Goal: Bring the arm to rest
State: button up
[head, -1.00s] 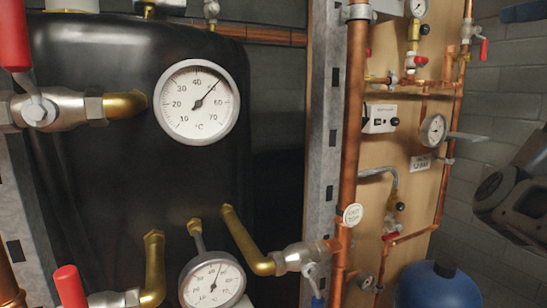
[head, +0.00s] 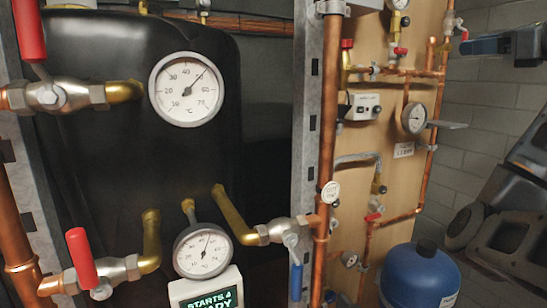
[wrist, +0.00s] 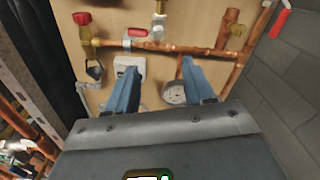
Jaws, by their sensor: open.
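My gripper (wrist: 158,88) shows in the wrist view with its two blue fingers apart and nothing between them. Behind the fingers is a wooden board with copper pipes, a white box and a round gauge; I cannot tell how far off they are. In the head view my arm is at the right edge, and a blue finger (head: 487,46) shows at the upper right in front of the grey block wall. The arm is apart from the pipework in that view.
A black tank (head: 130,150) with dial gauges (head: 186,89) and red-handled valves (head: 30,30) fills the left. A metal post (head: 305,120) and copper pipe (head: 328,110) stand mid-picture. The wooden board (head: 400,165) and a blue vessel (head: 420,280) are right of them.

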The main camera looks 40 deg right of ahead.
jog(key=w+a+f+n+g, duration=0.15)
jog(key=w+f, duration=0.25)
jog(key=f, duration=0.4)
jog(key=w+a+f+n, duration=0.2)
jog(key=w+f, duration=0.2)
jog(key=f, duration=0.4)
jog(key=w+a+f+n, duration=0.15)
jog(key=w+f, duration=0.25)
jog(key=f, duration=0.4)
jog(key=w+a+f+n+g, duration=0.15)
jog(key=a+f+n, duration=0.55)
jog(key=a+f, duration=0.9)
jog(key=s+a+f+n+y, duration=0.1)
jog(key=s+a+f+n, duration=0.5)
jog(key=a, duration=0.2)
jog(key=s+a+f+n, duration=0.5)
jog(key=a+n, duration=0.1)
jog(key=a, duration=0.2)
jog(key=s+a+r+n+y, duration=0.1)
jog(key=s+a+n+y, duration=0.1)
jog(key=s+a+n, duration=0.4)
jog(key=s+a+r+n+t+y, duration=0.1)
jog(key=s+a+r+n+y, duration=0.1)
jog(key=s+a+n, duration=0.4)
jog(key=s, duration=0.5)
jog(key=shift+a+r+n+y, duration=0.2)
jog(key=shift+a+n+y, duration=0.1)
jog(key=shift+y, duration=0.1)
